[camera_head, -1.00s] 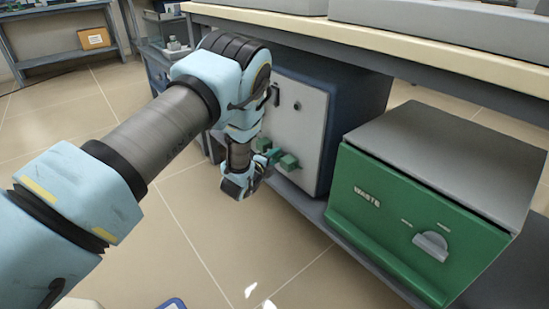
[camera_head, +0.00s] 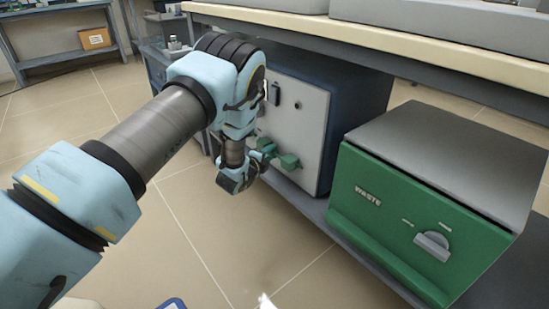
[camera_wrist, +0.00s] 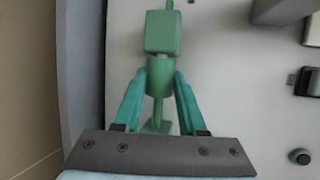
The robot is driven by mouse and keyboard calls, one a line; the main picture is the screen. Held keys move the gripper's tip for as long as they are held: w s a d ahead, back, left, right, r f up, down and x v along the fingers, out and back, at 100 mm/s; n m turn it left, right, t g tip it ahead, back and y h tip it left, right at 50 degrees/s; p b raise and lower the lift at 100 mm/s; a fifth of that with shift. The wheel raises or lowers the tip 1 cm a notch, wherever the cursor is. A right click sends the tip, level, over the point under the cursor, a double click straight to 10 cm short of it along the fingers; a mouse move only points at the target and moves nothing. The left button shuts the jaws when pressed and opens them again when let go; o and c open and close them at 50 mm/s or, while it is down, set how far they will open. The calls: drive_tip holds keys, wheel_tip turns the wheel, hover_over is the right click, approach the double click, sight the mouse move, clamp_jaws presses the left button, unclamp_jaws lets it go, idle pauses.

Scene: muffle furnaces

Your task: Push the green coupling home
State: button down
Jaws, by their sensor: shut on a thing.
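The green coupling (camera_wrist: 160,77) is between the two teal fingers of my gripper (camera_wrist: 163,82) in the wrist view. The fingers are shut on its sides. Just beyond it along the same line is a green block (camera_wrist: 162,33), with a narrow pale neck showing between the two. In the head view, my gripper (camera_head: 262,155) is low at the front of the pale panel (camera_head: 298,125), and a green piece (camera_head: 288,161) shows beside it. My wrist and fingers partly hide the coupling there, so how deep it sits cannot be told.
A green-fronted box marked WASTE (camera_head: 395,215) stands on the low shelf to the right. The bench top (camera_head: 400,50) overhangs the panel's blue cabinet (camera_head: 350,85).

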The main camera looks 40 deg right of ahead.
drive_tip(key=shift+w, duration=0.45)
drive_tip(key=shift+c, duration=2.3)
unclamp_jaws()
drive_tip(key=p+v, duration=0.3)
drive_tip(key=v, duration=0.7)
drive_tip(key=shift+a, duration=0.4)
drive_tip(key=shift+s, duration=0.15)
